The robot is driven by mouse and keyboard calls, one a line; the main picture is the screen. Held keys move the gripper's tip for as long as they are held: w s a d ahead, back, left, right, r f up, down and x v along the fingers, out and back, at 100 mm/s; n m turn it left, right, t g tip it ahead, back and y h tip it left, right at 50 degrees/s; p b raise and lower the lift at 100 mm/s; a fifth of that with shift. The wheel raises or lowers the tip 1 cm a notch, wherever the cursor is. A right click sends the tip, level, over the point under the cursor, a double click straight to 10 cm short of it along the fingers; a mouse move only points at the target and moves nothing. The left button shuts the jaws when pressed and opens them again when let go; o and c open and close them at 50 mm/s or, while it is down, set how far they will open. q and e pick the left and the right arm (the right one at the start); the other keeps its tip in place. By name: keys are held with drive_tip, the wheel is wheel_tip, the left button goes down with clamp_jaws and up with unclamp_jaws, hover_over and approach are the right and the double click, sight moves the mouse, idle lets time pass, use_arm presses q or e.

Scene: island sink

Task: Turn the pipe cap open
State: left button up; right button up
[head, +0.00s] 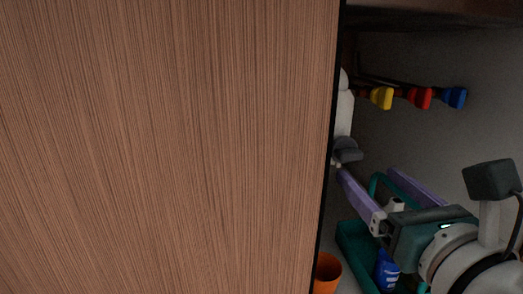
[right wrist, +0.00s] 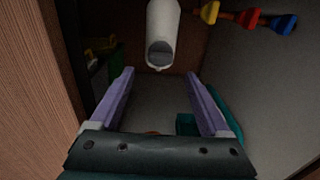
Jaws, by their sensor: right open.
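A white pipe (right wrist: 163,18) hangs down inside the cabinet, in the upper middle of the right wrist view. Its grey lower end (right wrist: 159,53), which looks like the cap, faces me. In the head view this grey end (head: 347,151) shows just past the edge of the wooden panel, and the panel hides part of the pipe. My right gripper (head: 366,172) is open and empty, with its purple fingers spread. In the right wrist view the pipe end lies ahead, between the lines of the gripper's fingers (right wrist: 160,76), and looks apart from them. My left gripper is not in view.
A brown wooden panel (head: 165,145) fills the left of the head view, close to my right gripper. Yellow (head: 381,97), red (head: 420,97) and blue (head: 455,97) handles sit on the back pipes. A teal caddy (head: 350,240) and an orange cup (head: 327,272) stand below.

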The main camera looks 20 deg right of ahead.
sight(353, 158)
drive_tip(key=x, duration=0.8)
drive_tip(key=shift+r, duration=0.15)
drive_tip(key=shift+c, duration=0.2)
drive_tip(key=c, duration=1.2)
